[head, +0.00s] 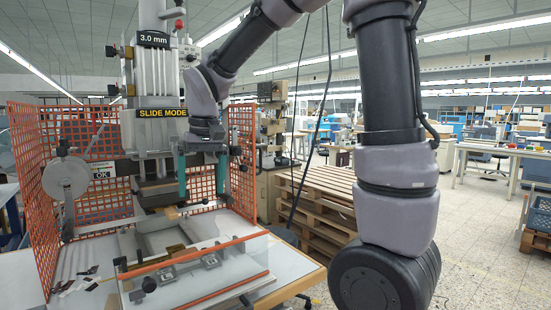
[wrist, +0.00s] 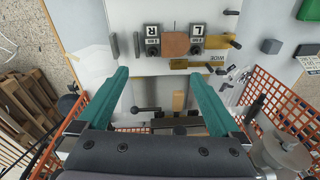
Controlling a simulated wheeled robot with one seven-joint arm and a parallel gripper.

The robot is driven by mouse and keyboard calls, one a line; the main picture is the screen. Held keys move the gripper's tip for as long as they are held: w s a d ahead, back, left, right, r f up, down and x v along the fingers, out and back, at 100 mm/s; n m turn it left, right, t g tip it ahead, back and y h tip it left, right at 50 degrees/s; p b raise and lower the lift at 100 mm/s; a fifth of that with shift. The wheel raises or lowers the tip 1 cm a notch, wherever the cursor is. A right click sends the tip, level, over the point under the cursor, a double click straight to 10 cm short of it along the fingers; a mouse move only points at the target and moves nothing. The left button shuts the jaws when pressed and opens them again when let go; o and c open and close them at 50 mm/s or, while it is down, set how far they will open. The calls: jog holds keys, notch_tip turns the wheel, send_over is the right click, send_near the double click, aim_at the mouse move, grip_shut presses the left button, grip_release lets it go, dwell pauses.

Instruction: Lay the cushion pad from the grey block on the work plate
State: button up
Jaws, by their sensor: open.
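Beyond the fingertips, a brown square piece (wrist: 175,45) lies between two stops marked R (wrist: 152,42) and L (wrist: 196,40) on the work plate (wrist: 174,20). I cannot tell for certain which bears the cushion pad. My gripper is apart from both.
An orange mesh guard (head: 80,150) surrounds the press (head: 158,95), with a foil reel (head: 66,178) at its left. A clear panel with orange edging (head: 195,280) stands at the front. Wooden pallets (head: 318,195) are stacked on the right.

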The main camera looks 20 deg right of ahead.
jog(key=s+d+r+m+t, duration=0.3)
jog(key=s+d+r, duration=0.1)
jog(key=d, duration=0.5)
jog(key=s+d+r+m+t+y, duration=0.1)
jog(key=s+d+r+m+t, duration=0.2)
jog(key=s+d, duration=0.4)
jog(key=shift+s+d+r, duration=0.2)
jog(key=shift+d+r, duration=0.45)
jog(key=shift+d, duration=0.2)
